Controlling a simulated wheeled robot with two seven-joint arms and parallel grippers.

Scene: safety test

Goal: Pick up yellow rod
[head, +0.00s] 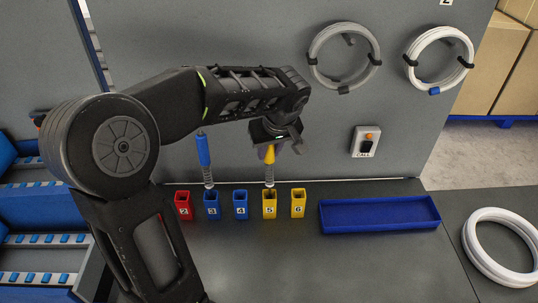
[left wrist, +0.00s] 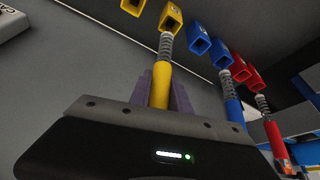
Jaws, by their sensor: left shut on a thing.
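The yellow rod (head: 270,155) stands upright with its spring end at the mouth of the yellow box marked 5 (head: 269,207). My left gripper (head: 269,149) is around the rod's upper part. In the left wrist view the purple-grey fingers (left wrist: 162,92) are shut on the yellow rod (left wrist: 161,80), one on each side. The rod's spring runs to a yellow box (left wrist: 171,17) there; I cannot tell how deep its tip sits. The rod's top end is hidden by the gripper. My right gripper is not in view.
A blue rod (head: 204,152) stands at the box marked 3 (head: 211,206). A red rod (left wrist: 273,133) shows in the left wrist view. Other small boxes flank these. An empty blue tray (head: 380,214) lies to the right. Cable coils (head: 343,57) hang on the grey panel.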

